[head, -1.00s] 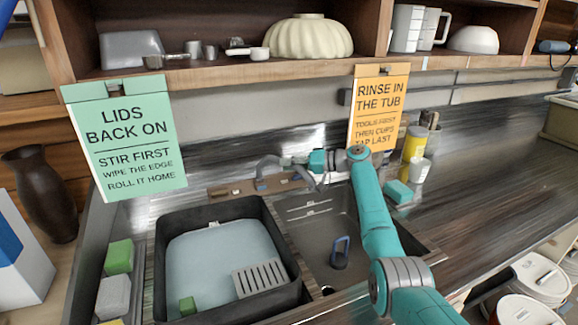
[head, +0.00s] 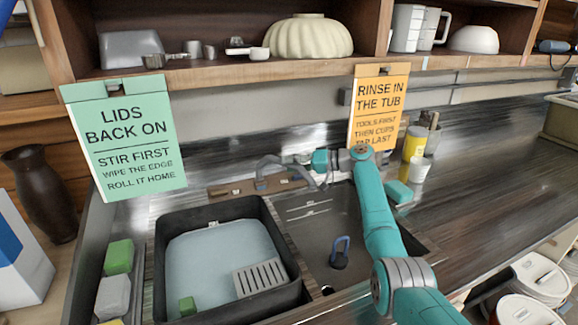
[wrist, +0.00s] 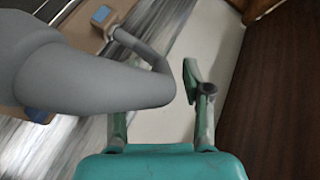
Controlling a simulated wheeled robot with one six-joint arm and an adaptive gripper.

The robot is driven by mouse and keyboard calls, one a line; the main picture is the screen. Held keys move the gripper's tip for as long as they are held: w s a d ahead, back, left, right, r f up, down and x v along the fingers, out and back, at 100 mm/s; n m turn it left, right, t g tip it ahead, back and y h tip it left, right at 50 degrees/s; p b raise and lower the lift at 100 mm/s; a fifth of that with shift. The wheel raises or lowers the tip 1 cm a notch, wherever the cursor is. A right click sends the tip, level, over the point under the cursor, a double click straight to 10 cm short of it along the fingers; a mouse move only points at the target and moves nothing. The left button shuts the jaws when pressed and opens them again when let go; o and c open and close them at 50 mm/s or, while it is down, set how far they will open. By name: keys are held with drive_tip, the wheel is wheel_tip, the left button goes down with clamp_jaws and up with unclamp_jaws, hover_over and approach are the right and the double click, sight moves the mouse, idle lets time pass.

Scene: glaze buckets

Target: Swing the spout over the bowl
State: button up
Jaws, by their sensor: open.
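The grey curved spout (head: 268,162) rises behind the sink and arches right, its end over the back left of the sink bowl (head: 325,240). My gripper (head: 302,158) is behind the spout's arch, near the back wall. In the wrist view the spout (wrist: 95,85) looms large at the left, and its bend reaches in front of my gripper (wrist: 158,105). The gripper is open. The spout hides part of the left finger; the right finger shows clear to the right of the bend. I cannot tell whether either finger touches the spout.
A black tub (head: 165,270) of water stands left of the bowl. A blue-handled object (head: 340,253) is in the bowl. A teal block (head: 398,192), white cup (head: 419,170) and yellow container (head: 413,143) stand to the right.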

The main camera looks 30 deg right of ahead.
drive_tip(key=v, duration=1.1)
